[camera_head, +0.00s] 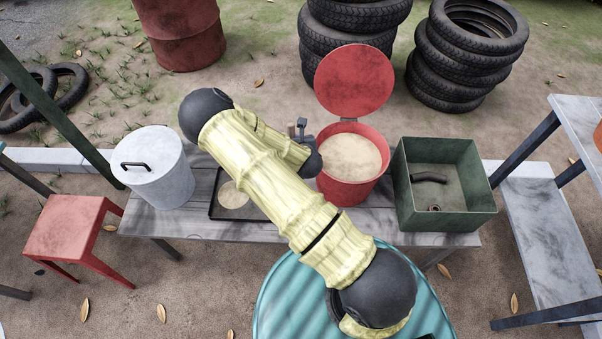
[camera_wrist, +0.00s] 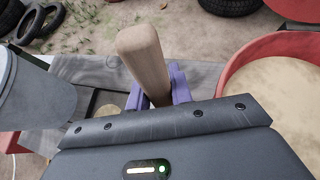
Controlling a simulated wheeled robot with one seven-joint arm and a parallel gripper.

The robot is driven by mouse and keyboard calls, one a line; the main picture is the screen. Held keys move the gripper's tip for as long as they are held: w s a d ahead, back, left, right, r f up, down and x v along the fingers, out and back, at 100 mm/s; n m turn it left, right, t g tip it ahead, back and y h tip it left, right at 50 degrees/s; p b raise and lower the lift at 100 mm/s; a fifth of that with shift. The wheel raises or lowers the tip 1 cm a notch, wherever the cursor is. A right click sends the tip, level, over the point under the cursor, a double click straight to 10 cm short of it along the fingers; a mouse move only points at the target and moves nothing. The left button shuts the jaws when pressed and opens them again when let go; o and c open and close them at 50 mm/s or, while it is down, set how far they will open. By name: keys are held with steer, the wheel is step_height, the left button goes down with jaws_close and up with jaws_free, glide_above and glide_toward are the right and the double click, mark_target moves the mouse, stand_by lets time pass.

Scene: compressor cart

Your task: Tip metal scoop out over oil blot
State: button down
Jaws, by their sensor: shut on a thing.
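My gripper (camera_wrist: 157,98) is shut on the wooden handle (camera_wrist: 142,62) of the scoop, with its purple fingers on either side of it. The handle stands up between them, tilted. In the head view a bit of the handle (camera_head: 291,129) shows beside my gripper (camera_head: 303,126). The scoop's metal bowl is hidden in both views, so I cannot tell what it holds. A dark shallow tray (camera_head: 216,211) lies on the bench, left of my arm, with a pale sandy patch (camera_head: 233,195) in it. No dark oil blot can be made out. My arm covers the tray's right part.
A red bin of sand (camera_head: 346,191), its lid up, stands right of my gripper. A green box (camera_head: 448,215) with a dark hose is farther right. A white lidded canister (camera_head: 160,180) stands left of the tray. All are on the grey bench (camera_head: 190,222).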

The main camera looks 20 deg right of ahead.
stand_by(0.3)
steer(key=s+f+m+g+h, duration=0.1)
steer(key=m, duration=0.1)
steer(key=s+f+m+g+h+p, duration=0.1)
steer(key=f+m+h, duration=0.1)
steer(key=s+f+m+g+h, duration=0.1)
steer(key=f+m+h, duration=0.1)
steer(key=shift+s+d+f+p, duration=0.1)
steer(key=shift+s+d+p, duration=0.2)
steer(key=shift+s+p, duration=0.1)
steer(key=s+r+m+g+y+p, duration=0.1)
steer(key=s+m+g, duration=0.4)
steer(key=m, duration=0.6)
steer(key=s+a+r+m+g+y+p, duration=0.1)
steer(key=s+r+m+g+p, duration=0.2)
steer(key=s+m+g, duration=0.3)
steer(key=m+p, duration=0.1)
steer(key=m, duration=0.4)
steer(key=shift+g+y, duration=0.3)
steer(key=shift+r, duration=0.15)
steer(key=w+r+m+y+p, duration=0.2)
steer(key=w+r+m+p, duration=0.4)
steer(key=r+m, duration=0.2)
step_height(320, 180, up, 3)
steer(key=shift+d+f+g, duration=0.2)
steer(key=shift+g, duration=0.2)
